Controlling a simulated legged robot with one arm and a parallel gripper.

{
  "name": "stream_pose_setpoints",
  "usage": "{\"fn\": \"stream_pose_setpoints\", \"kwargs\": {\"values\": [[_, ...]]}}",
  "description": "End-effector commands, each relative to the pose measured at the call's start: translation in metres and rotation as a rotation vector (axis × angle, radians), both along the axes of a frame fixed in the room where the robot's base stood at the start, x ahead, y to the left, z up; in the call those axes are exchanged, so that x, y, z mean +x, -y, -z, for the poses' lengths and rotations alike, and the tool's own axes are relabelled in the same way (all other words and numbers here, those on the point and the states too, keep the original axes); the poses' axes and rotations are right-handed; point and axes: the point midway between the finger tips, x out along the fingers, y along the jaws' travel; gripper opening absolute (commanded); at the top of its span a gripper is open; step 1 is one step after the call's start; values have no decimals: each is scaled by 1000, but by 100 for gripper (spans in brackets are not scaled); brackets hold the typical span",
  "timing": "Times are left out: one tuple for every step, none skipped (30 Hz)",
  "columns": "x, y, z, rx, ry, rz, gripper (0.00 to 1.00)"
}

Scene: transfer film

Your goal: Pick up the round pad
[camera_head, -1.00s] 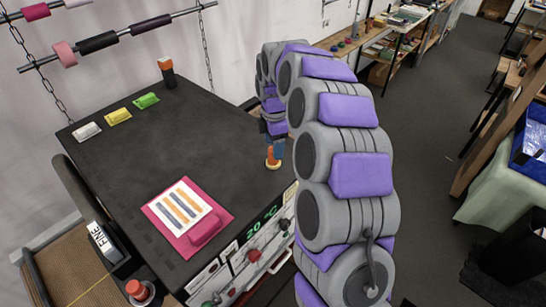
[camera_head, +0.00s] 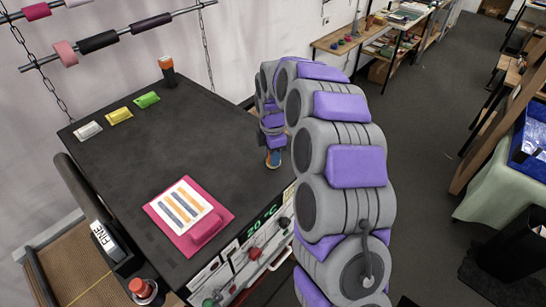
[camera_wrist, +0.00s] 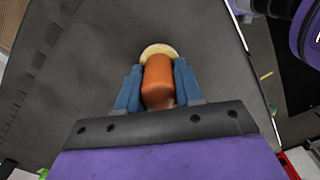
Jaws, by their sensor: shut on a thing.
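The round pad has an orange handle (camera_wrist: 158,78) and a pale cream round base (camera_wrist: 160,50). It stands near the right edge of the dark table top. My gripper (camera_wrist: 158,70) is shut on the orange handle, with one blue finger on each side of it. The base shows beyond the fingertips in the wrist view. In the head view my gripper (camera_head: 273,158) is low at the table's right edge and hides most of the pad. I cannot tell whether the base touches the table.
A magenta board (camera_head: 205,232) with a striped sheet lies at the table's front. White (camera_head: 88,131), yellow (camera_head: 119,116) and green (camera_head: 147,100) pads lie at the back left. An orange-topped dark object (camera_head: 167,70) stands at the back corner. The table's middle is clear.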

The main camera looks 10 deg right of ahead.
Motion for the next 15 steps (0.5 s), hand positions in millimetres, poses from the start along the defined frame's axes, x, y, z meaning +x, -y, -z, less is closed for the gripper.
{"fn": "stream_pose_setpoints", "kwargs": {"values": [[0, 0, 0, 0, 0, 0, 21], [0, 0, 0, 0, 0, 0, 18], [0, 0, 0, 0, 0, 0, 15], [0, 0, 0, 0, 0, 0, 12], [0, 0, 0, 0, 0, 0, 9], [0, 0, 0, 0, 0, 0, 5], [0, 0, 0, 0, 0, 0, 5], [0, 0, 0, 0, 0, 0, 0], [0, 0, 0, 0, 0, 0, 0], [0, 0, 0, 0, 0, 0, 0], [0, 0, 0, 0, 0, 0, 0], [0, 0, 0, 0, 0, 0, 0], [0, 0, 0, 0, 0, 0, 0], [0, 0, -1, 0, 0, 0, 0], [0, 0, -1, 0, 1, 0, 0]]}}
